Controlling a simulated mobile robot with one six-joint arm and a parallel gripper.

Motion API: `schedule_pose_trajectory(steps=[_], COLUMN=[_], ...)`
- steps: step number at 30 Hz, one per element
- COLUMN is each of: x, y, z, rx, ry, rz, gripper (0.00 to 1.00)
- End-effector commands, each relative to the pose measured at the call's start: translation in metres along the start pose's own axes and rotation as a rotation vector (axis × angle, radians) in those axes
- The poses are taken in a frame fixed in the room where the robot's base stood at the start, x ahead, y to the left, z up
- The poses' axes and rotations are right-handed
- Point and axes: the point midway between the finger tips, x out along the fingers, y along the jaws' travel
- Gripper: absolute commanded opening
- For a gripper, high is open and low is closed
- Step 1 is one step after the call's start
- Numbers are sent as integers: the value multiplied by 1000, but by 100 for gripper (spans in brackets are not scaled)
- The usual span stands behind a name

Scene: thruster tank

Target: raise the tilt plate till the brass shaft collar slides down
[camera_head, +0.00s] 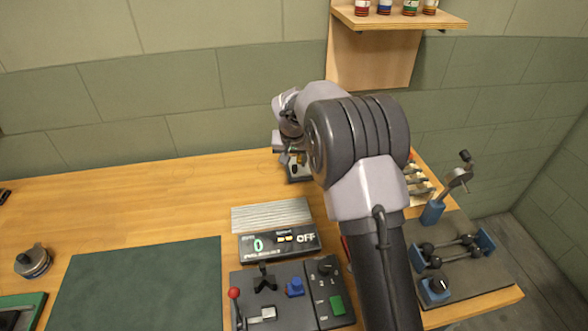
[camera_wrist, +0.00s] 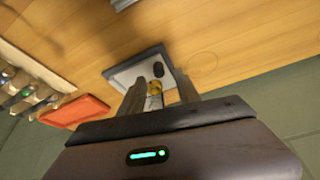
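A small pale plate with a dark rim (camera_wrist: 122,75), which looks like the tilt plate, lies at the far side of the bench in the wrist view. Its edge also shows in the head view (camera_head: 300,180), mostly hidden by my arm. A small brass-coloured piece (camera_wrist: 154,88), likely the shaft collar, shows between my fingers. Two dark lumps, one of them a dark knob (camera_wrist: 158,69), are on the plate. My gripper (camera_wrist: 160,80) is over the plate's near edge with its fingers apart. I cannot tell whether they touch anything or whether the plate is tilted.
A red-orange tray (camera_wrist: 75,110) lies left of the plate in the wrist view. In the head view, a ribbed grey block (camera_head: 271,215), a display box (camera_head: 280,243) and a control panel with levers (camera_head: 280,300) stand nearer. A green mat (camera_head: 140,285) lies left.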

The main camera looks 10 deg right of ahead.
Motion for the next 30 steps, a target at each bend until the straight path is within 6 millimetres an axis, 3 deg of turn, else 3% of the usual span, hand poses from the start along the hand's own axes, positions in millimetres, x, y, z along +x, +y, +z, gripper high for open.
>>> schedule_pose_trajectory(steps=[1,6,15,16,22,30], x=[12,30,32,32,32,32], y=[0,0,0,0,0,0], z=[1,0,0,0,0,0], rx=[1,1,1,1,1,1], ry=[-1,0,0,0,0,0], rz=[0,0,0,0,0,0], gripper=[39,39,39,37,0,0])
